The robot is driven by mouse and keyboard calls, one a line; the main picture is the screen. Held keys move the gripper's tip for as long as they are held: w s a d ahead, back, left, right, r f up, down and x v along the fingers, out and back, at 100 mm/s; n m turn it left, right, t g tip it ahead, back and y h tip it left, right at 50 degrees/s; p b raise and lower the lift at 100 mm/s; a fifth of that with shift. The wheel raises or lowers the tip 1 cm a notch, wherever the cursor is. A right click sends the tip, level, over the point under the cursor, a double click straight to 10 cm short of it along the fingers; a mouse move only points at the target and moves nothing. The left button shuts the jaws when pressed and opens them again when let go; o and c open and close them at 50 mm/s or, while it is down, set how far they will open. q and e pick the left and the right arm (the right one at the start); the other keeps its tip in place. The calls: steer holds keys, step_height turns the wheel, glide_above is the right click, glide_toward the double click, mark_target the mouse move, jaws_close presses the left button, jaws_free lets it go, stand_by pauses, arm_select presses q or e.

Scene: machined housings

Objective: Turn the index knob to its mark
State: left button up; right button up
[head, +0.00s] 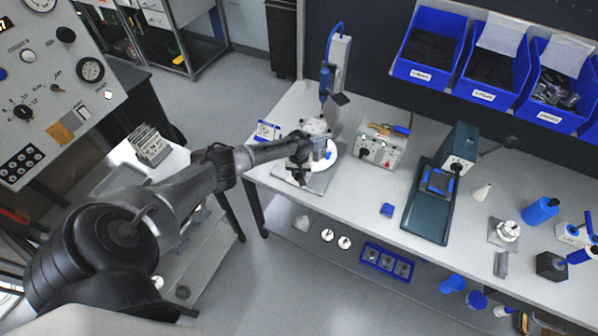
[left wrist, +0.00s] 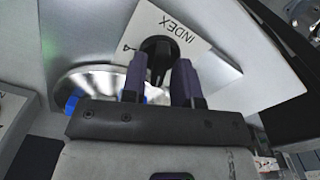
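The index knob (left wrist: 160,47) is black and round with a narrow grip bar. In the head view my left gripper (head: 301,172) is over the pale base plate at the bench's left end. My right gripper is not in view.
A round metal fixture (head: 316,127) stands just behind my left gripper. A blue-handled press (head: 335,65) rises at the back, and a control box (head: 380,147) stands to the right. A green-grey machine (head: 437,190) is further right. The bench front between them is mostly clear.

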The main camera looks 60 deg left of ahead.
arm_select(q)
steer(key=shift+o, duration=0.9)
step_height(320, 180, up, 14)
steer(key=p, duration=0.1)
steer(key=shift+p, duration=0.35)
steer(key=shift+f, duration=0.1)
